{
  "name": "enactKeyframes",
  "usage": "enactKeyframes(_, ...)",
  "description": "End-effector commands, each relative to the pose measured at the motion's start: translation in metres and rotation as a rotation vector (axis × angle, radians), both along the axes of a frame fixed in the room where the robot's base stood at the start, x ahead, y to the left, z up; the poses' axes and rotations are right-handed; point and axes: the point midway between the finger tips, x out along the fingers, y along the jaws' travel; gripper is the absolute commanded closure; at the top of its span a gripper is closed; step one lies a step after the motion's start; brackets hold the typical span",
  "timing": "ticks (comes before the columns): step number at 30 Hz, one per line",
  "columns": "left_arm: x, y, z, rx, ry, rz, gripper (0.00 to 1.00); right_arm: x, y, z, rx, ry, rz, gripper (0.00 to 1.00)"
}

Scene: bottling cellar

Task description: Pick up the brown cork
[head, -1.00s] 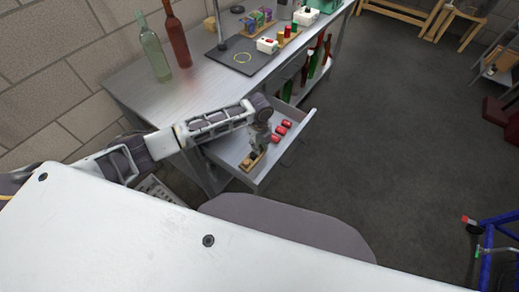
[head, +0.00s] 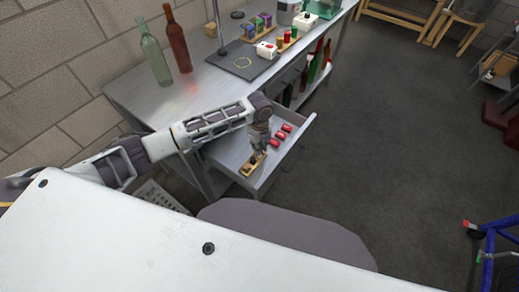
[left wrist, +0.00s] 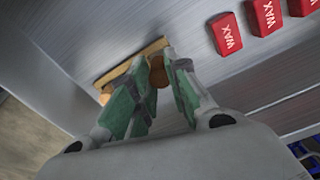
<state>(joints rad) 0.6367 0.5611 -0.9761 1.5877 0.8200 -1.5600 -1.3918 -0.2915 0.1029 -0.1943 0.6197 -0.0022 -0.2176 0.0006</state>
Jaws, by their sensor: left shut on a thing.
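The brown cork (left wrist: 158,76) shows between the fingers of my left gripper (left wrist: 157,90) in the left wrist view. The green-padded fingers are shut on it and cover much of it. A light wooden holder (left wrist: 121,74) lies on the drawer floor just behind the fingers. I cannot tell whether the cork still touches the holder. In the head view, my left gripper (head: 258,152) points down over the wooden holder (head: 246,170), inside the open drawer (head: 228,154). The cork is too small to make out there. My right gripper is in neither view.
Several red wax blocks (head: 279,135) lie in the drawer beyond my gripper. The drawer walls stand close around it. On the workbench (head: 140,98) stand a green bottle (head: 155,60) and a brown-red bottle (head: 178,45).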

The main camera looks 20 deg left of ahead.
Motion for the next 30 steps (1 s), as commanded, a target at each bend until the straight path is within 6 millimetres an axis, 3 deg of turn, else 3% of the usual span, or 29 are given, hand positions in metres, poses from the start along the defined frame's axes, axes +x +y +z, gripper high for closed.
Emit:
enactKeyframes(9, 0.000, -0.001, 0.048, -0.001, -0.002, 0.000, 0.90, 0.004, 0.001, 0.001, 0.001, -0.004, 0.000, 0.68)
enactKeyframes(15, 0.000, 0.000, 0.068, -0.001, 0.001, 0.000, 0.90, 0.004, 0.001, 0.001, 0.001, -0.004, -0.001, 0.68)
enactKeyframes(30, 0.000, 0.000, 0.074, 0.000, 0.002, 0.001, 0.90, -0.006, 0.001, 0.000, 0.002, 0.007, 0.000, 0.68)
